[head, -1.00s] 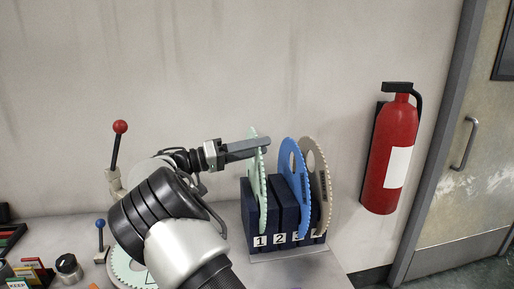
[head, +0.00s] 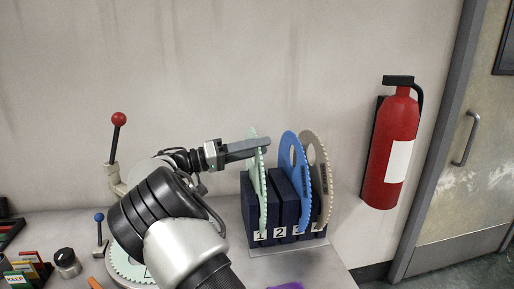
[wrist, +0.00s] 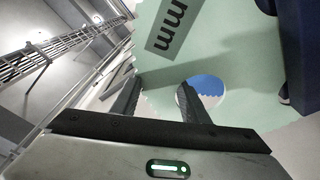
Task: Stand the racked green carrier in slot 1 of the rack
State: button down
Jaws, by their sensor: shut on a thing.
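The green carrier (head: 255,185) is a thin, pale green toothed disc standing upright at the slot 1 end of the dark blue rack (head: 285,208). In the wrist view the carrier (wrist: 235,60) fills the upper right, with a dark "mm" mark and a hole showing blue behind. The fingers (wrist: 160,105) reach its face; their contact is partly hidden.
A blue disc (head: 294,165) and a beige disc (head: 319,165) stand at the rack's right end, by labels 3 and 4. The space at label 2 looks empty. A red-knobbed lever (head: 117,140) stands left. A red fire extinguisher (head: 391,150) hangs on the wall.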

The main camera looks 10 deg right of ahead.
jog(key=shift+f+b, duration=0.65)
jog(key=shift+f, duration=0.15)
jog(key=c, duration=1.1)
grip_release()
jog(key=shift+o, duration=0.8)
jog(key=shift+f, duration=0.15)
jog(key=s+a+f+p, duration=0.1)
jog(key=s+a, duration=0.1)
jog(key=a, duration=1.5)
jog(key=shift+f+p, duration=0.3)
jog(key=shift+p, duration=0.1)
jog(key=shift+a, duration=0.1)
